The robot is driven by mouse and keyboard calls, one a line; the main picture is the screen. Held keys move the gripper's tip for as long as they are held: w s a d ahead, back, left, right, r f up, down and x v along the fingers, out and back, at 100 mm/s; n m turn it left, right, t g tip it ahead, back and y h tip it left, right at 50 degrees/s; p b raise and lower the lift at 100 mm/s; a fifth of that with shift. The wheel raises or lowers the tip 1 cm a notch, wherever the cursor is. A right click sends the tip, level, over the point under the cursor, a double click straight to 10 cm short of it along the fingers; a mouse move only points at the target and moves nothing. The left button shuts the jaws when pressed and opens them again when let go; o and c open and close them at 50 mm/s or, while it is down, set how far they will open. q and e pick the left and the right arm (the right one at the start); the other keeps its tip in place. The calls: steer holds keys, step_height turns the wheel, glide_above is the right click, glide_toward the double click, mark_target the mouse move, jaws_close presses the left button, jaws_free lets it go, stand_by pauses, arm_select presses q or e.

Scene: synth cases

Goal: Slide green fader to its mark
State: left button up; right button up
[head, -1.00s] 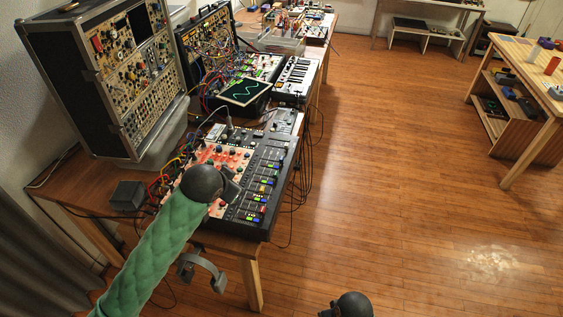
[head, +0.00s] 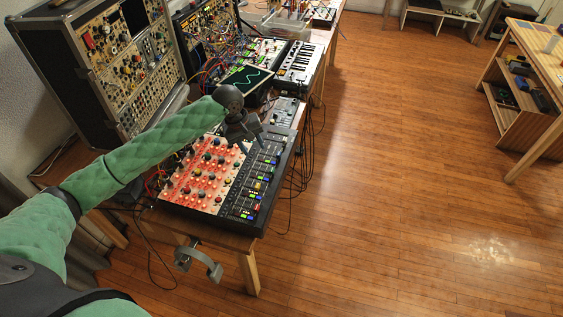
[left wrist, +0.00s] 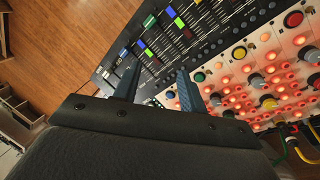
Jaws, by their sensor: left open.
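The mixer (head: 222,180) lies on the table, with a red knob panel on its left and a dark strip of faders on its right. Small blue, green and yellow pieces dot that strip; one green piece (left wrist: 179,22) shows in the left wrist view. My left gripper (head: 253,144) is open and empty over the upper part of the fader strip. In the left wrist view its fingers (left wrist: 158,84) stand apart above the panel, hiding part of it. My right gripper is not in view.
A small screen (head: 246,81) with a green wave and a keyboard (head: 298,66) stand beyond the mixer. A tall rack case (head: 105,70) stands at left. Black cables hang off the table's right edge. A grey curved object (head: 205,262) hangs at the front. Open floor lies right.

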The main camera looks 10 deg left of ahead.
mark_target(272, 169)
arm_select(q)
steer(key=d+f+n, duration=0.1)
steer(key=f+n, duration=0.1)
steer(key=n, duration=0.2)
steer(key=d+f+n+g+h+p, duration=0.1)
steer(key=d+f+n, duration=0.1)
steer(key=n, duration=0.1)
steer(key=d+f+n+p, duration=0.1)
steer(key=d+f+n, duration=0.1)
steer(key=n, duration=0.2)
steer(key=shift+s+d+f+n+g+h, duration=0.2)
steer(key=shift+s+n+g+h, duration=0.1)
steer(key=shift+s+h, duration=0.1)
steer(key=shift+d+f+p, duration=0.25)
steer(key=shift+f+p, duration=0.05)
steer(key=shift+f, duration=0.4)
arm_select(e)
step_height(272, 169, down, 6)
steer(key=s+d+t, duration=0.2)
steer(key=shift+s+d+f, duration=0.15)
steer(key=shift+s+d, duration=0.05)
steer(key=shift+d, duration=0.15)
arm_select(q)
steer(key=shift+c, duration=0.2)
jaws_close()
steer(key=shift+r, duration=0.1)
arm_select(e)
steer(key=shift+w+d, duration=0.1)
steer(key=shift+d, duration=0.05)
